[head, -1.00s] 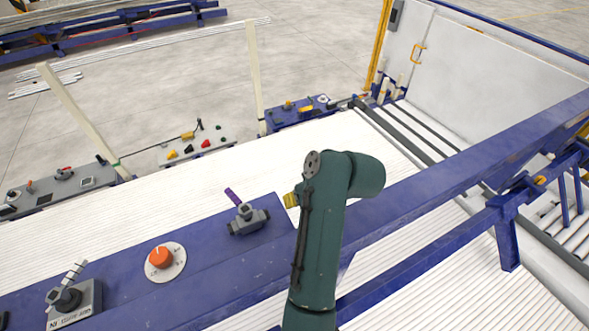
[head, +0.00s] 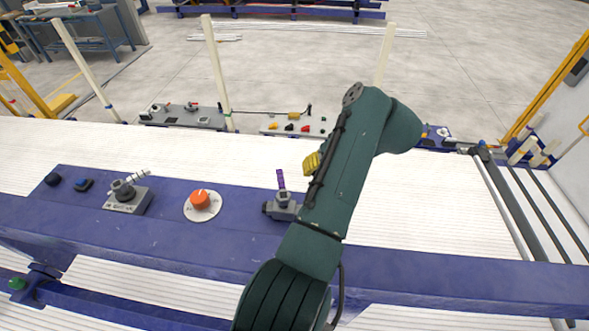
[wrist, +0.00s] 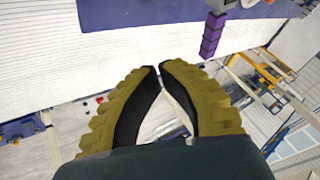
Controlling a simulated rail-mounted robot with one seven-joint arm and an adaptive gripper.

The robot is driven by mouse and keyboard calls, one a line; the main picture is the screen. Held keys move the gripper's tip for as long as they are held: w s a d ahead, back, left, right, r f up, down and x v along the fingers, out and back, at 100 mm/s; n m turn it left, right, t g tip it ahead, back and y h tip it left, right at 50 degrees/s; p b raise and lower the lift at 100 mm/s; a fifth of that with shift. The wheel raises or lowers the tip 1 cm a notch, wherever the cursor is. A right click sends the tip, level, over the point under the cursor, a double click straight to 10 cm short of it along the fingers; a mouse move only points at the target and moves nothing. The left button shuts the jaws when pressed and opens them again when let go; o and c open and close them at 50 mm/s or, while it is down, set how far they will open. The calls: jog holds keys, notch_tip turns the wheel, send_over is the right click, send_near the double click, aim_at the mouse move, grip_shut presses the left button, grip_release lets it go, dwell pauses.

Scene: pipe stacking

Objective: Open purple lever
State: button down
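The purple lever (head: 281,180) stands up from a small grey valve (head: 283,206) on the blue beam, just left of my arm in the head view. In the wrist view the purple lever (wrist: 212,35) hangs down from the top edge, right of the fingertips and apart from them. My gripper (wrist: 160,67) has two yellow ribbed fingers with black inner pads. Their tips come together with nothing between them. In the head view only a yellow part of my gripper (head: 312,164) shows, right of the lever and apart from it; my arm hides the rest.
On the beam (head: 240,248), left of the lever, sit an orange knob (head: 200,200) and a grey valve with a striped handle (head: 125,190). Control panels (head: 185,117) and upright posts (head: 218,75) stand beyond the white pipes (head: 60,143).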

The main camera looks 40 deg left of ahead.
aim_at(282, 187)
jog(key=shift+s+a+f+p, duration=0.2)
jog(key=shift+s+a+p, duration=0.15)
jog(key=shift+s+a, duration=0.45)
jog(key=shift+s+a+f+p, duration=0.2)
jog(key=shift+s+a+p, duration=0.15)
jog(key=shift+s+a, duration=0.4)
